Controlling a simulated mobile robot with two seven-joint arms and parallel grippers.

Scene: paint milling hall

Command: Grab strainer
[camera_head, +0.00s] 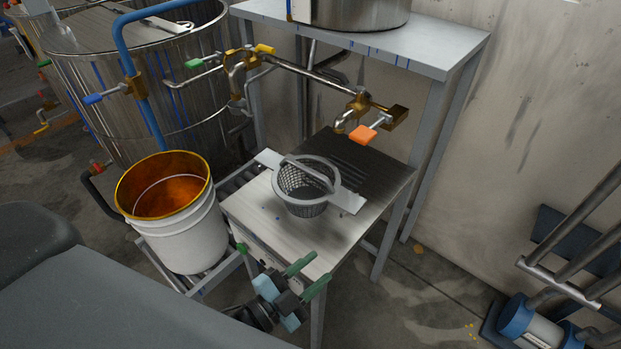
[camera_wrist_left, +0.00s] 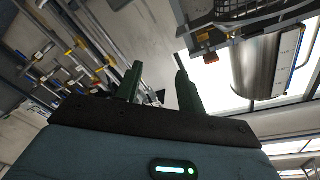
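The strainer (camera_head: 304,207) is a grey mesh basket with a bar handle across its top and flat tabs at both sides. It sits upright on the small metal table (camera_head: 262,222) in the head view. My left gripper (camera_head: 315,275) is in front of the table's near edge, apart from the strainer, with its green fingers spread and nothing between them. The open fingers also show in the left wrist view (camera_wrist_left: 158,85), which looks upward; I cannot make out the strainer there with certainty. My right gripper is not in view.
A white bucket (camera_head: 195,240) with an orange inside stands left of the table. Brass valves with an orange handle (camera_head: 363,134) hang behind and above the strainer. A raised shelf (camera_head: 420,52) carries a steel vessel. A large steel tank (camera_head: 130,85) stands at back left.

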